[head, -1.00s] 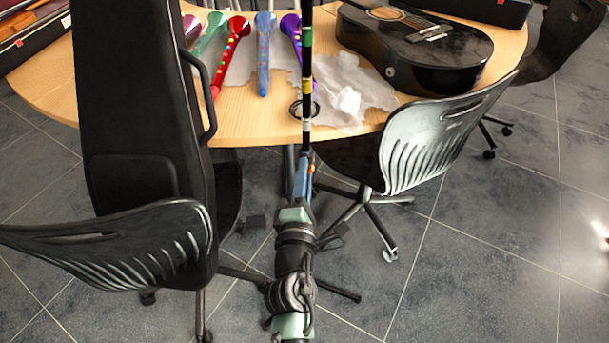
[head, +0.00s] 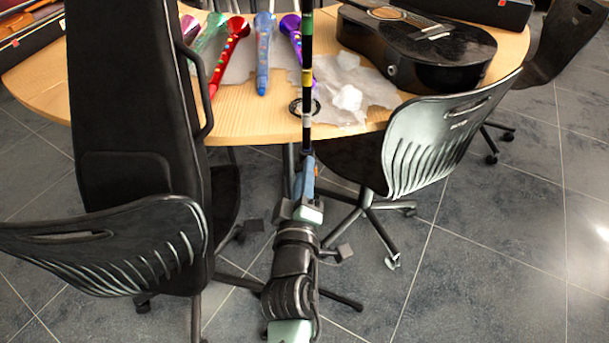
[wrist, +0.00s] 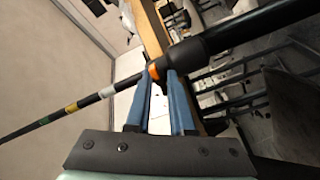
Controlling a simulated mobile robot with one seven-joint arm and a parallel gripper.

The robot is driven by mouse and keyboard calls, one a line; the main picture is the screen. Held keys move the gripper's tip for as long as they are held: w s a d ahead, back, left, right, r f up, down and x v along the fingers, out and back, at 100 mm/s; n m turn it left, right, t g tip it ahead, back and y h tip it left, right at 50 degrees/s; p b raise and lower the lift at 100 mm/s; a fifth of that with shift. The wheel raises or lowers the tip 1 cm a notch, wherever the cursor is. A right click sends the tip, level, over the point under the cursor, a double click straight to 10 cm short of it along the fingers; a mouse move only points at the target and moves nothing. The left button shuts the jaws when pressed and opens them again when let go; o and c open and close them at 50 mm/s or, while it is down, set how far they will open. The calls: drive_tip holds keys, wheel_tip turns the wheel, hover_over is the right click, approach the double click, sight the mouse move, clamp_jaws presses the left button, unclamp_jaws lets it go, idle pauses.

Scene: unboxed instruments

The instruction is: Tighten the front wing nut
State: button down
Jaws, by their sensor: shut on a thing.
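A slim black pole with coloured bands (head: 307,75) stands upright in front of the table in the head view. It runs slantwise across the wrist view (wrist: 105,92) and enters a thicker black collar (wrist: 200,48). A small orange piece (wrist: 153,71), seemingly the wing nut, sits at the collar's lower edge. My gripper (wrist: 160,74) has its blue fingers on either side of this piece and is shut on it. In the head view my gripper (head: 307,160) is at the pole's lower part. The fingers partly hide the nut, so its exact shape cannot be told.
A wooden table (head: 240,122) holds a black guitar (head: 415,50), coloured toy horns (head: 232,50) and crumpled wrapping (head: 350,95). A tall black case (head: 125,110) and a chair (head: 110,245) stand close at left; another chair (head: 440,135) stands at right. Open floor lies at right.

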drive_tip(key=shift+m, duration=0.7)
drive_tip(key=c, duration=0.8)
unclamp_jaws()
drive_tip(key=shift+o, duration=0.2)
drive_tip(key=s+a, duration=0.1)
drive_tip(key=s, duration=1.2)
drive_tip(key=shift+w+r, duration=0.1)
